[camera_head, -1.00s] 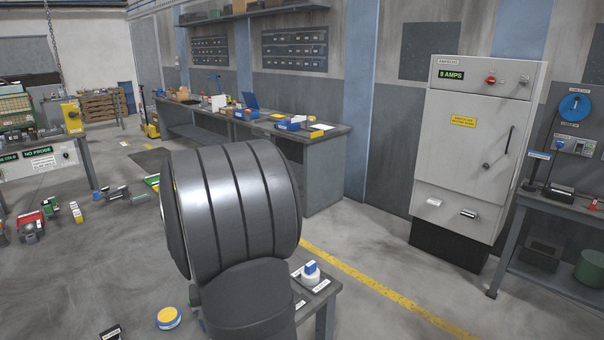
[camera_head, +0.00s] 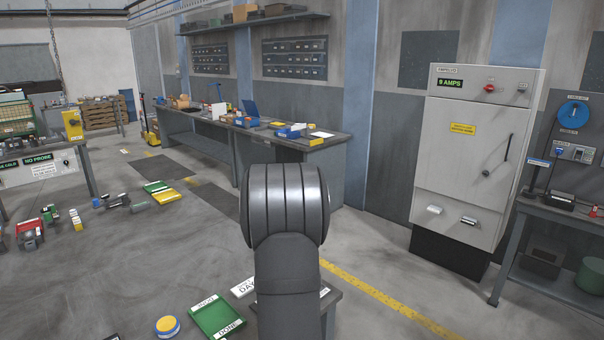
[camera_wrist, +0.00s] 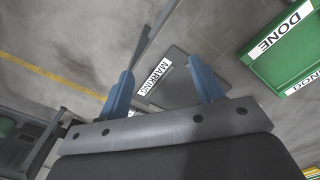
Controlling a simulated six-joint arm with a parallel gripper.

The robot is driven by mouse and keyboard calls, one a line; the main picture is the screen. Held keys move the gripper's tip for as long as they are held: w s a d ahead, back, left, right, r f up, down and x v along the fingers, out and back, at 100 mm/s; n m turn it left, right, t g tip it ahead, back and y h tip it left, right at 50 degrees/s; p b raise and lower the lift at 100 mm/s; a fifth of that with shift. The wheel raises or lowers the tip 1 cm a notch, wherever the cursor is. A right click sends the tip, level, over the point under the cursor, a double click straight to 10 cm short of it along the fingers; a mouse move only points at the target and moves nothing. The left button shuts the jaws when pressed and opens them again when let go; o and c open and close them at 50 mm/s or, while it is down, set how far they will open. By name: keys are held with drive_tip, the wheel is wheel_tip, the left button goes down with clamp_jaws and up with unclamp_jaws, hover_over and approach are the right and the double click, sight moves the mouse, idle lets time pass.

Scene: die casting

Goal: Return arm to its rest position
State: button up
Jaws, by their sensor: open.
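My gripper (camera_wrist: 160,70) shows in the wrist view with its two blue fingers spread wide apart. It is open and holds nothing. A grey plate labelled MARKING (camera_wrist: 178,88) lies beyond and between the fingers. A green tray labelled DONE (camera_wrist: 278,62) is at the upper right of that view, clear of the fingers. In the camera_head view the upper part of my arm stands in the lower middle, and my gripper is hidden there.
The green tray also shows at the lower middle of the camera_head view (camera_head: 213,319). A round blue and yellow tin (camera_head: 167,326) lies left of it. A grey cabinet reading 9 AMPS (camera_head: 465,160) stands at the right. A workbench (camera_head: 322,165) runs along the back wall.

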drive_tip(key=shift+w+d+f+m, duration=0.2)
drive_tip(key=shift+w+d+f, duration=0.25)
drive_tip(key=shift+d, duration=0.15)
drive_tip(key=shift+w+d+f+m, duration=0.2)
drive_tip(key=shift+w+d+f, duration=0.25)
drive_tip(key=shift+d, duration=0.15)
